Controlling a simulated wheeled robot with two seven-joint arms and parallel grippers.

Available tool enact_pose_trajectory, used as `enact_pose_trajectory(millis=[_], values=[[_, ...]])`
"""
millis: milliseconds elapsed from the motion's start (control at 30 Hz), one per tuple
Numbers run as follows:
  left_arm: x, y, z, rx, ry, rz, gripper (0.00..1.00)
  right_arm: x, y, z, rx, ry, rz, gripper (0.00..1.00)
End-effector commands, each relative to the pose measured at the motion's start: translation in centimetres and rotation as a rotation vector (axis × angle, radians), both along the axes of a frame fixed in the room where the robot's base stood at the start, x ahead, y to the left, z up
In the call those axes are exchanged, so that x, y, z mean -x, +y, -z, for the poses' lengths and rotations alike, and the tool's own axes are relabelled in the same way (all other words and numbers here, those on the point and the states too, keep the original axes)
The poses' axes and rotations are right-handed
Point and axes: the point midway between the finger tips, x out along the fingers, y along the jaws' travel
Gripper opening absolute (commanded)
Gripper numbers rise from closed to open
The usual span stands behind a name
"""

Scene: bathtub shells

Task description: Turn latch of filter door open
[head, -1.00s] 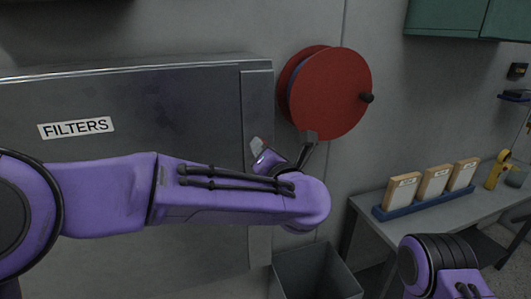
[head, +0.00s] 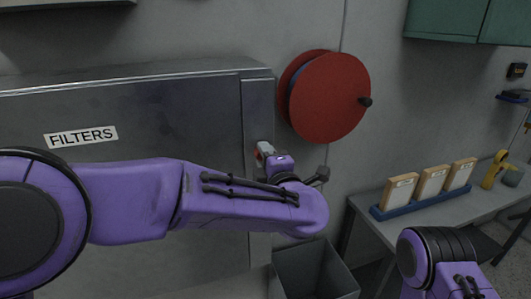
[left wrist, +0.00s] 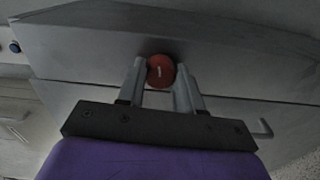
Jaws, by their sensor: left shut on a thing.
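The steel filter cabinet (head: 190,115) with its "FILTERS" label (head: 81,137) fills the left of the head view. In the left wrist view, a round red latch (left wrist: 160,71) with a pale mark sits on the cabinet between the fingers of my left gripper (left wrist: 162,85). The gripper is shut on the latch.
A red hose reel (head: 328,97) hangs on the wall right of the cabinet. An open grey bin (head: 315,270) stands below my left wrist. A bench (head: 405,228) at right holds a blue rack (head: 425,203) with boxed filters and a yellow tool (head: 495,168).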

Motion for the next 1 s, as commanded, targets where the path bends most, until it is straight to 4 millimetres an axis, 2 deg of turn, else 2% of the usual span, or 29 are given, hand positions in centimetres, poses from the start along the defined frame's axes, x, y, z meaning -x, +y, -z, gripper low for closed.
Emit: enact_pose_trajectory(millis=[400,900,933,1000], values=[[0.04,-0.07,0.06,-0.156,0.052,0.003,0.05,0.00,0.00,-1.08,0.000,0.000,0.000,0.00],[0.05,-0.08,0.17,-0.172,0.057,0.003,0.05,-0.01,0.00,-1.12,0.000,0.000,0.000,0.00],[0.05,-0.08,0.17,-0.172,0.057,0.003,0.38,-0.01,0.00,-1.12,0.000,0.000,0.000,0.00],[0.05,-0.07,0.16,-0.172,0.057,0.003,0.61,-0.01,0.00,-1.12,0.000,0.000,0.000,0.00]])
